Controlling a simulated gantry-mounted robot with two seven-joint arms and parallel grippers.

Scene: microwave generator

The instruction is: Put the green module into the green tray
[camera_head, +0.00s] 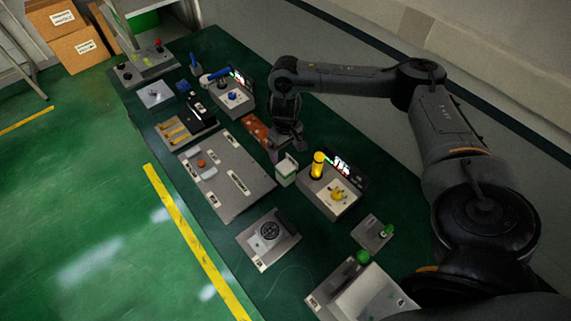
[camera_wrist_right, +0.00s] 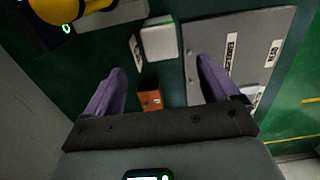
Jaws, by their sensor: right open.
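I cannot clearly identify the green module or the green tray. A small pale box with a greenish tint (camera_head: 287,170) stands on the dark green table just below my right gripper (camera_head: 285,147). It also shows in the right wrist view (camera_wrist_right: 158,40), beyond the open fingertips and apart from them. In that view my right gripper (camera_wrist_right: 160,70) has its two purple fingers spread wide, with nothing held. An orange block (camera_wrist_right: 149,97) shows between the fingers, lower down. My left gripper is in neither view.
A grey panel (camera_head: 232,182) lies left of the pale box. A device with a yellow knob (camera_head: 318,165) stands close on its right. Two devices with green knobs (camera_head: 363,257) (camera_head: 388,230) are nearer the front. Control boxes (camera_head: 142,67) line the far end.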

